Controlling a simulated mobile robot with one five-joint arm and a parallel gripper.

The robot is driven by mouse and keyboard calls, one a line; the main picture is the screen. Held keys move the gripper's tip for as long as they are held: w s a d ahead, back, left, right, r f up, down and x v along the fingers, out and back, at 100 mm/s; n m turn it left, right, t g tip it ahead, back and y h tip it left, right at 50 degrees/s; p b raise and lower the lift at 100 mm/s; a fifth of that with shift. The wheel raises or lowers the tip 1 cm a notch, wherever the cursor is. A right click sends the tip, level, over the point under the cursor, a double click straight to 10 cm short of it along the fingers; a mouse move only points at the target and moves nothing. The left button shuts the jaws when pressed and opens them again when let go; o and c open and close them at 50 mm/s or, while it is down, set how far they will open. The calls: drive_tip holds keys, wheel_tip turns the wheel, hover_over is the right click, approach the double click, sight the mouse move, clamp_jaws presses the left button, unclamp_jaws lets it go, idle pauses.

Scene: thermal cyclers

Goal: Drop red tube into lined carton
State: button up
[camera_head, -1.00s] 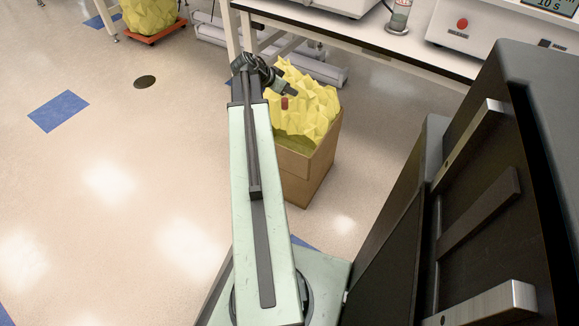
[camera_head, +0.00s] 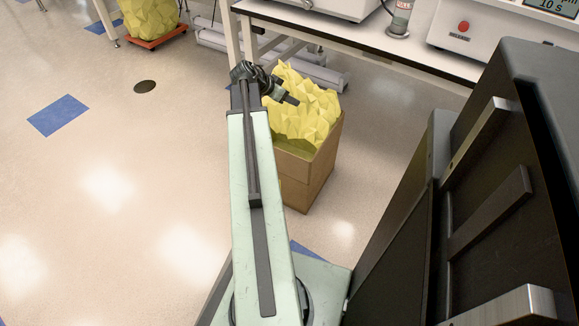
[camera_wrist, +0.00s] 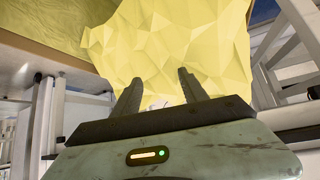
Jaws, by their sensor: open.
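The carton (camera_head: 308,182) is a brown cardboard box lined with a crumpled yellow bag (camera_head: 308,112). It stands on the floor beyond my arm. My gripper (camera_head: 292,99) is over the liner in the head view. In the wrist view my gripper's two fingers (camera_wrist: 160,82) are apart, with no tube seen held between them. The yellow liner (camera_wrist: 175,45) fills the view beyond the fingers, and part of the carton (camera_wrist: 35,55) shows at upper left. The red tube is not visible in either current view.
A lab bench (camera_head: 360,43) with white instruments and a glass vessel (camera_head: 400,20) stands behind the carton. Another yellow-lined bin on a red base (camera_head: 157,38) is at upper left. Open floor (camera_head: 110,190) lies to the left.

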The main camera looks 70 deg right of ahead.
drive_tip(key=p+v, duration=0.4)
drive_tip(key=v, duration=0.3)
idle(0.3)
